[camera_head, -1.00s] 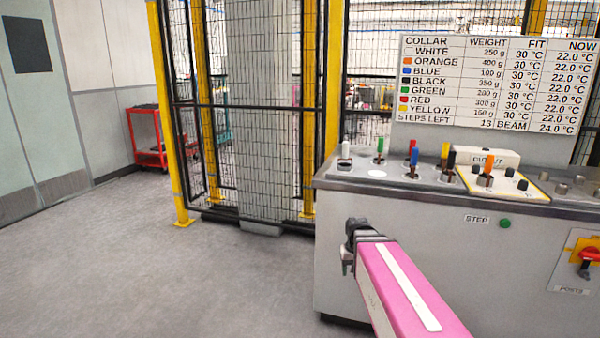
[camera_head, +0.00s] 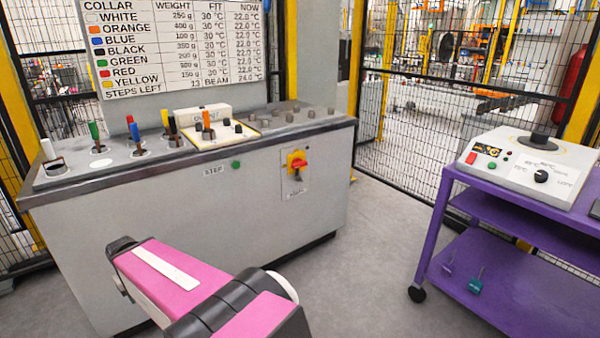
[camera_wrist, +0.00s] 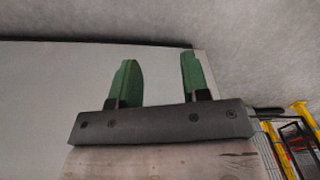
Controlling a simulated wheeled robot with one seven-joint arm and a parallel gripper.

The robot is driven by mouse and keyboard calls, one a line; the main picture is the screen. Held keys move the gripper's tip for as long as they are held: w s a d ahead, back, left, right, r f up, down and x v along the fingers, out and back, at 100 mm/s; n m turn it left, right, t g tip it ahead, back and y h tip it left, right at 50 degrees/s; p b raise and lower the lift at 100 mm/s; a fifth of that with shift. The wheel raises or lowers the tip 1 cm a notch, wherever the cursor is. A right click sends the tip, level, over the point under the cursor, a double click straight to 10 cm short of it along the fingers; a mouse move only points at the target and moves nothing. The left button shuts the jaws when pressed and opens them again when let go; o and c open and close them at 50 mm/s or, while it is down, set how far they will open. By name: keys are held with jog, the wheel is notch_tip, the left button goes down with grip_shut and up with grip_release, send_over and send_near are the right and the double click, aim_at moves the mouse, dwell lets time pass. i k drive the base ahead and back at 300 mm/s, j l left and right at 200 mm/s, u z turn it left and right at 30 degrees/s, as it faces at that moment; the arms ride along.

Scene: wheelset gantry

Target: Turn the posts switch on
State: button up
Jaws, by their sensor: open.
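The posts switch (camera_head: 297,163) is a red rotary handle on a yellow plate. It sits on a light grey panel on the front of the grey console, right of the green STEP button. The setting of its handle is too small to tell. My gripper (camera_wrist: 156,78) shows in the wrist view with two green fingers apart and nothing between them. In the head view my pink arm reaches in front of the console's left part, with its dark end left of and lower than the switch. The fingertips are not clear there.
The console top (camera_head: 100,168) carries coloured collars on posts and a sign board (camera_head: 170,45) above. A purple cart (camera_head: 440,225) with a white heater unit (camera_head: 525,165) stands at the right. Bare grey floor (camera_head: 375,230) lies between console and cart. Mesh fencing stands behind.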

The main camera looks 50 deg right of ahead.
aim_at(298, 163)
jog(key=z, duration=2)
